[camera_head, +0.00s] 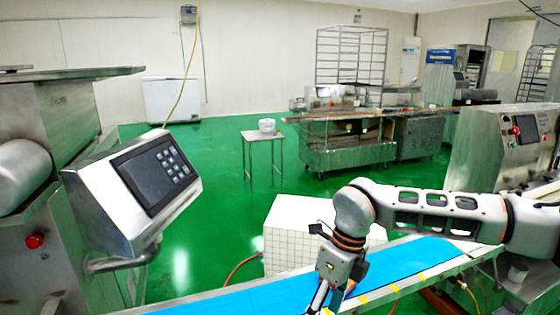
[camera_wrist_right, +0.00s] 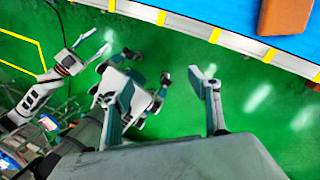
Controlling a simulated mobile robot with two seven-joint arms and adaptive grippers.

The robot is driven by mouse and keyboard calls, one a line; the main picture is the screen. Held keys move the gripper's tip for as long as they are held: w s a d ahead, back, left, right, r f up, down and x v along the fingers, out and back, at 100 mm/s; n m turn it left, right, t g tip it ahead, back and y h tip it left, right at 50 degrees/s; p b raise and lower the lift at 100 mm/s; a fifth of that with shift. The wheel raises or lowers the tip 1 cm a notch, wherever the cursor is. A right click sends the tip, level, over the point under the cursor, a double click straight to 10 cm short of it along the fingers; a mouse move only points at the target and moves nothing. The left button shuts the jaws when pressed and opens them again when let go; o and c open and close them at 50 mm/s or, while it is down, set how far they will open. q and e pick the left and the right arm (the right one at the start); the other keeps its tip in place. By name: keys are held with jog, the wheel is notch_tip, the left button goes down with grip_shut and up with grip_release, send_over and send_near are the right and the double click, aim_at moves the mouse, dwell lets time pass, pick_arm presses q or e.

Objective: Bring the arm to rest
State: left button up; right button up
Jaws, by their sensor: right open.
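My right arm (camera_head: 430,205) reaches in from the right in the head view, bent down at the wrist. Its gripper (camera_head: 322,300) points downward at the near edge of the blue conveyor belt (camera_head: 410,262), with its tips at the picture's bottom edge. In the right wrist view the two fingers of this gripper (camera_wrist_right: 158,82) stand wide apart with nothing between them, over green floor. My left arm is outside the head view. In the right wrist view it seems to show at the left, its gripper (camera_wrist_right: 92,46) with fingers apart and empty.
An orange-brown block (camera_wrist_right: 285,14) lies on the belt beside my right gripper. A control panel (camera_head: 155,175) juts out at left. A white tiled box (camera_head: 300,225) stands behind the belt. A small table (camera_head: 262,137) with a white pot stands on open green floor.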

jog(key=s+a+f+g+y, duration=0.1)
jog(key=s+a+g+y, duration=0.4)
jog(key=s+a, duration=0.8)
jog(key=s+a+r+m+y, duration=0.2)
jog(key=a+r+m+y, duration=0.2)
jog(key=a+r+y, duration=0.45)
jog(key=w+d+m+t+y, duration=0.3)
jog(key=w+m+t+y, duration=0.35)
jog(key=m+t, duration=0.8)
jog(key=w+d+f+m+t+h, duration=0.3)
jog(key=d+f+m+t+h, duration=0.1)
jog(key=d+f+m+h, duration=0.25)
jog(key=w+d+f+m+t+h, duration=0.3)
jog(key=d+f+m+t+h, duration=0.15)
jog(key=f+m, duration=0.25)
jog(key=s+d+f+m+g+h, duration=0.3)
jog(key=s+d+f, duration=0.5)
jog(key=f, duration=0.3)
jog(key=s+d+f+m+g+h, duration=0.3)
jog(key=s+d+f+m+h, duration=0.2)
jog(key=s+d+f, duration=0.3)
notch_tip(320, 180, down, 4)
jog(key=shift+d+f+m+h, duration=0.25)
jog(key=shift+d+m+h, duration=0.25)
jog(key=shift+d, duration=0.7)
